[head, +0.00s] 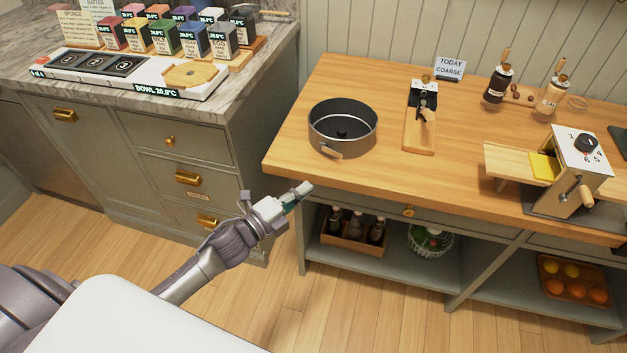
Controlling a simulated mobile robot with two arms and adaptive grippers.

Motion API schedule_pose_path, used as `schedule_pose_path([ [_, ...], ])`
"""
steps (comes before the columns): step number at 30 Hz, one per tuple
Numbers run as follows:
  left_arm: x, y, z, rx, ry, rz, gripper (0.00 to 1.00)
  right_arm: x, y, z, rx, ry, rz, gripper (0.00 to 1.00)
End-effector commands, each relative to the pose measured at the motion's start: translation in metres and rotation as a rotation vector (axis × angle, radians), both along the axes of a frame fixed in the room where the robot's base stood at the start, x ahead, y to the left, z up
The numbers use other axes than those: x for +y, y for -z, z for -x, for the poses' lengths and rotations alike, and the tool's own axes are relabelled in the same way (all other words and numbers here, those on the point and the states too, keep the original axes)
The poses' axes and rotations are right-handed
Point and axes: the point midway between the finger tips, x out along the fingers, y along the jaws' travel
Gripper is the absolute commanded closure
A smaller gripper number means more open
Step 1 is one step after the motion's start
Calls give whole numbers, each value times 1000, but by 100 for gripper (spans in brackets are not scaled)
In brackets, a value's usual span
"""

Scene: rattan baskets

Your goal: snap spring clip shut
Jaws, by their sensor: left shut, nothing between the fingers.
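A dark grey round pan (366,140) stands on the left part of the wooden worktop. A small light metal spring clip (329,152) shows low on its front side and appears to stick out from the wall. I cannot tell for sure how far it is open. My left gripper (304,188) is shut and empty. In the picture it lies below and left of the pan, by the worktop's front edge, apart from the clip. My right gripper is not in view.
The wooden worktop (390,176) is clear around the pan. A narrow board with a black and metal device (424,105) stands right of it, a slicer-like machine (565,175) farther right. A marble counter (262,62) holds labelled boxes at left. A bottle crate (350,243) sits below.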

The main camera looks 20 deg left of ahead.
Motion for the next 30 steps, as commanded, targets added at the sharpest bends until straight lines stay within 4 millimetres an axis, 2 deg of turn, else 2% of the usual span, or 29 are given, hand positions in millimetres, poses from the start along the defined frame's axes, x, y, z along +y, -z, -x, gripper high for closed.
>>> schedule_pose_path([
  [3, 4, 1, 15, 1, 0, 0, 100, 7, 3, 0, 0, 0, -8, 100],
  [6, 5, 0, 21, 0, 0, -1, 100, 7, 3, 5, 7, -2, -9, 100],
  [13, 6, -1, 23, -1, 0, -1, 100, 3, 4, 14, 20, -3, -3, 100],
  [24, 6, 1, 23, 2, -2, 1, 100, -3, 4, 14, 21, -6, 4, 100],
  [26, 8, 8, 23, 21, -12, 12, 100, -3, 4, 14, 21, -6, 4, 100],
  [28, 15, 27, 23, 73, -42, 43, 100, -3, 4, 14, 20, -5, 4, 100],
  [30, 25, 60, 26, 161, -94, 94, 100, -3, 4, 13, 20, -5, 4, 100],
])
